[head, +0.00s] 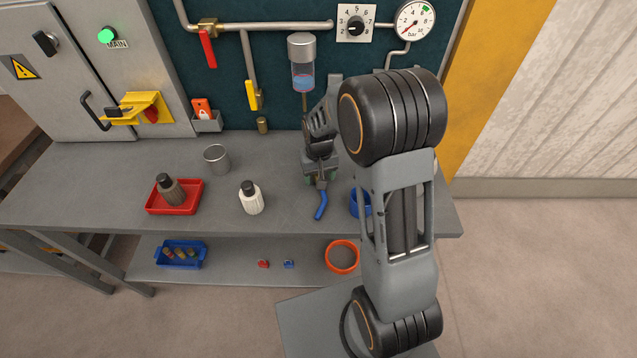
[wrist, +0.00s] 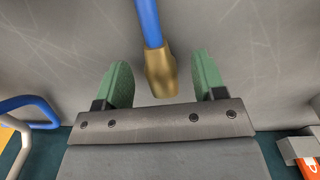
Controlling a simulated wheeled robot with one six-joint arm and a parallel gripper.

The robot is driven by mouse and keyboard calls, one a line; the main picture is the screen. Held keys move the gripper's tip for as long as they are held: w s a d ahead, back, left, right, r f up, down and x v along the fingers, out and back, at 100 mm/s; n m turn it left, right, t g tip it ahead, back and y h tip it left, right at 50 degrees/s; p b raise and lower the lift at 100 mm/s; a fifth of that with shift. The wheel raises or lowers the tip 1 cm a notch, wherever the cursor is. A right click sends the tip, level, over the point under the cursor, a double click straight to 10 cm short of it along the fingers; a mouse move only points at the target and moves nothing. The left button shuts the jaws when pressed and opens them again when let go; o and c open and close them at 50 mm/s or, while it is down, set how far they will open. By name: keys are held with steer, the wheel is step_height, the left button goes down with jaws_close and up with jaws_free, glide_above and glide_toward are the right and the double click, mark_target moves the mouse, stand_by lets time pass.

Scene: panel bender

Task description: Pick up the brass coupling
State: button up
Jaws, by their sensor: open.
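The brass coupling (wrist: 161,72) sits on the end of a blue hose (wrist: 148,22) over the grey bench top. In the wrist view it lies between the two green fingertips of my gripper (wrist: 161,80), with a gap on each side. The gripper is open and holds nothing. In the head view my gripper (head: 320,180) points down over the right half of the bench, and the blue hose (head: 321,206) sticks out in front of it. The coupling is hidden there by the gripper.
A white bottle (head: 251,198), a metal cup (head: 216,158) and a red tray (head: 175,197) holding a dark bottle stand left of my gripper. A blue round container (head: 359,204) is close on the right, partly behind my arm. The valve panel (head: 180,60) rises behind.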

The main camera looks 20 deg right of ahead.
steer(key=shift+f, duration=0.4)
steer(key=c, duration=1)
steer(key=shift+o, duration=0.2)
steer(key=shift+r, duration=0.1)
